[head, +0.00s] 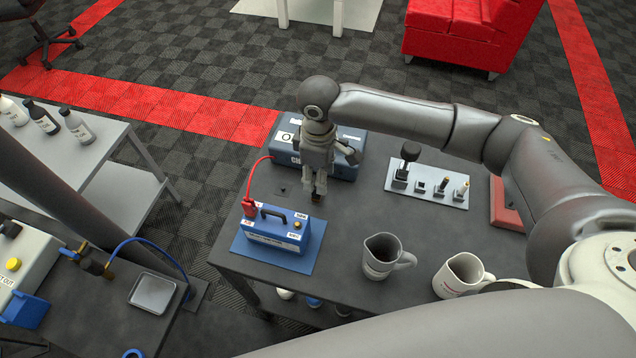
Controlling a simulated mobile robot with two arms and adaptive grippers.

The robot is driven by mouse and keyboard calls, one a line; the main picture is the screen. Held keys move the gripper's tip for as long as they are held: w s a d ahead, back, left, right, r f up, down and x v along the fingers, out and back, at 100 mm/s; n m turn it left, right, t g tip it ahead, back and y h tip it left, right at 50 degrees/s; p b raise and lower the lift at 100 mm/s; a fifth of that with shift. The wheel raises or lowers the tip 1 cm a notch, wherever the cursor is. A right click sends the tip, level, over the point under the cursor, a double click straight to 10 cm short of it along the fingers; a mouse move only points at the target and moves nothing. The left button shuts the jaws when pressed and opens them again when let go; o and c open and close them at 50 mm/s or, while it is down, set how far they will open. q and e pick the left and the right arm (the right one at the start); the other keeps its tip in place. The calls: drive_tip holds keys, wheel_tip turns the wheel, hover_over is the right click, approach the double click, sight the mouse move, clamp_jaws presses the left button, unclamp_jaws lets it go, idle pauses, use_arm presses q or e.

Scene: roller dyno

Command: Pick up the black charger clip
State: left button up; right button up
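A blue battery charger (277,230) with a black handle stands on a blue mat (243,243) on the dark table. A red clip (249,206) with a red cable is at its left end. I cannot clearly make out a black charger clip. A small dark piece (317,198) shows right at the tips of my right gripper (315,192), and I cannot tell what it is. The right gripper points down behind the charger, in front of a larger blue case (342,168). Its fingers are close together, too small to judge. My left gripper is out of view.
A grey mug (380,257) and a white mug (459,277) stand at the table's front. A side table holds a metal tray (152,293).

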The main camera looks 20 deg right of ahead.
drive_tip(key=f, duration=0.2)
drive_tip(key=f+p, duration=0.1)
drive_tip(key=f, duration=0.1)
drive_tip(key=w+f, duration=0.1)
drive_tip(key=f, duration=0.1)
drive_tip(key=shift+a, duration=0.15)
drive_tip(key=shift+w+f, duration=0.1)
drive_tip(key=shift+f, duration=0.25)
clamp_jaws()
